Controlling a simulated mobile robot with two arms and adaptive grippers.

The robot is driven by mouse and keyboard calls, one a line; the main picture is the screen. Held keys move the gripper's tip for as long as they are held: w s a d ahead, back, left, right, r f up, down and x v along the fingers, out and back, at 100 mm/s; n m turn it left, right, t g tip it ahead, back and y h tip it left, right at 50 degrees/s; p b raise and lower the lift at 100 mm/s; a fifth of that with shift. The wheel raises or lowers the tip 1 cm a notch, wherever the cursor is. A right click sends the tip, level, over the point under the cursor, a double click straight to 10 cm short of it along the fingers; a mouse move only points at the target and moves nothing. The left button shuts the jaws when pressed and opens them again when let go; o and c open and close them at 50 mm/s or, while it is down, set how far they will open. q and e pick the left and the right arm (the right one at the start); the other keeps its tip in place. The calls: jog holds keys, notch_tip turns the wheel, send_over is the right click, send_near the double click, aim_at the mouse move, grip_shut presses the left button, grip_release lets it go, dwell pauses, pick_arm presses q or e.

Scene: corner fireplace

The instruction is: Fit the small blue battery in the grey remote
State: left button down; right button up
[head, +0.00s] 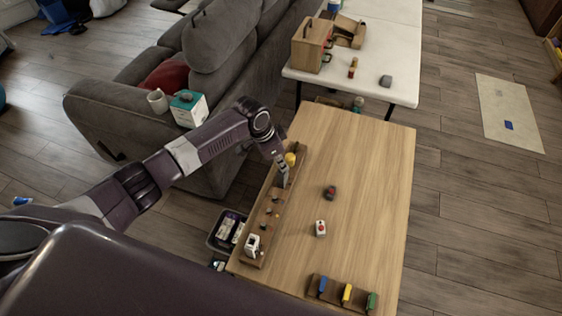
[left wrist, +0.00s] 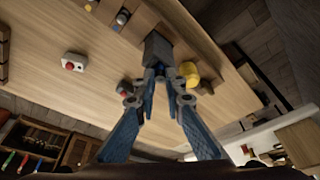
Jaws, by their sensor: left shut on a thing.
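In the head view my left gripper (head: 284,172) reaches down over a long wooden board (head: 268,246) on the table's left side. In the left wrist view my left gripper (left wrist: 167,75) is shut on a dark grey block (left wrist: 157,48), which may be the grey remote. The block is at the board; whether it touches the board I cannot tell. A blue piece (head: 322,286), possibly the battery, stands in a small wooden rack (head: 333,300) at the table's front, beside a yellow piece (head: 347,293) and a green piece (head: 371,300). My right gripper is not in view.
A yellow round thing (head: 290,159) sits just behind my gripper on the board. A white box with a red button (head: 320,229) and a dark red thing (head: 330,192) lie mid-table (head: 370,170). The table's right side is clear. A grey sofa (head: 215,60) stands beyond.

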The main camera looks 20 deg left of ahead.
pick_arm(q)
jog(key=shift+f, duration=0.2)
jog(key=c, duration=1.9)
grip_release()
jog(key=shift+s, duration=0.1)
jog(key=shift+c, duration=0.2)
jog(key=v, duration=1.2)
